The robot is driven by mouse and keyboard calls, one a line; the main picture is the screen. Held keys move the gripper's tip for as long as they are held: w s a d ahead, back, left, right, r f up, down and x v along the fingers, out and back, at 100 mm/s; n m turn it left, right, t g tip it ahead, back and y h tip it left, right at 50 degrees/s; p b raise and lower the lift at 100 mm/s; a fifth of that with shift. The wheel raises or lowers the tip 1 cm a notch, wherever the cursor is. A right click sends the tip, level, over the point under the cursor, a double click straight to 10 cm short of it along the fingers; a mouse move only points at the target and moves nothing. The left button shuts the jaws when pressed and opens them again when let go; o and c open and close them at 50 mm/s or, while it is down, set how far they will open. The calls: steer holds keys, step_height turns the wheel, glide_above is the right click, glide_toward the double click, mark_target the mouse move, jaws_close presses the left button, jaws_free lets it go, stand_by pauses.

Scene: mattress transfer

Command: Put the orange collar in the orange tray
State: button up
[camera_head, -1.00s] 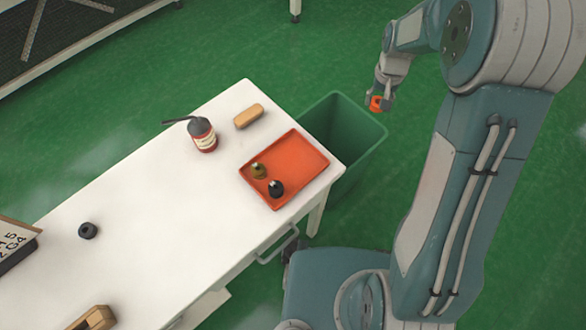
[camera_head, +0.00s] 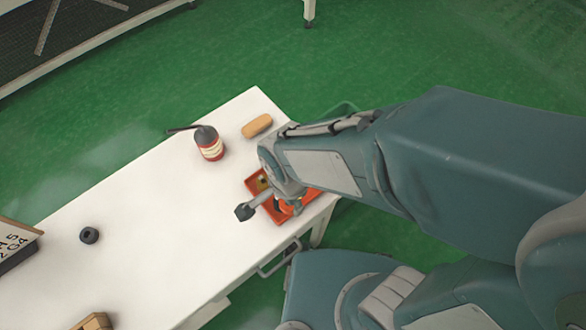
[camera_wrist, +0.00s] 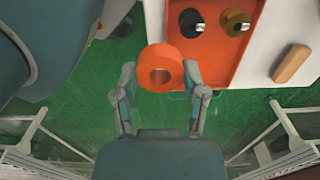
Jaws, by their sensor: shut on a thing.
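My gripper (camera_wrist: 159,80) is shut on the orange collar (camera_wrist: 160,56), a thick ring with a round hole, held between its two fingertips. In the wrist view the collar overlaps the left edge of the orange tray (camera_wrist: 217,65), and its height above the tray is hard to tell. The tray lies on the white table. In the head view my arm covers much of the tray (camera_head: 252,183), and I cannot clearly make out the collar there. A black knob-like part (camera_wrist: 190,22) and a brass one (camera_wrist: 232,20) lie in the tray.
A red and dark oil can (camera_head: 209,145) and a tan block (camera_head: 257,126) are on the table behind the tray. A small black ring (camera_head: 89,235) sits at left. The table's middle is clear. A green bin is mostly hidden behind my arm.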

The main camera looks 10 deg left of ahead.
steer(key=w+f, duration=0.3)
steer(key=w, duration=0.1)
steer(key=w+f, duration=0.3)
steer(key=w, duration=0.2)
steer(key=w+f, duration=0.3)
steer(key=w, duration=0.1)
steer(key=shift+w+d+f, duration=0.15)
steer(key=shift+d, duration=0.2)
steer(key=shift+w+f, duration=0.15)
steer(key=shift+f, duration=0.8)
steer(key=shift+w+f, duration=0.15)
steer(key=shift+f, duration=0.75)
steer(key=o, duration=1.1)
steer(key=shift+f, duration=0.1)
steer(key=shift+o, duration=0.2)
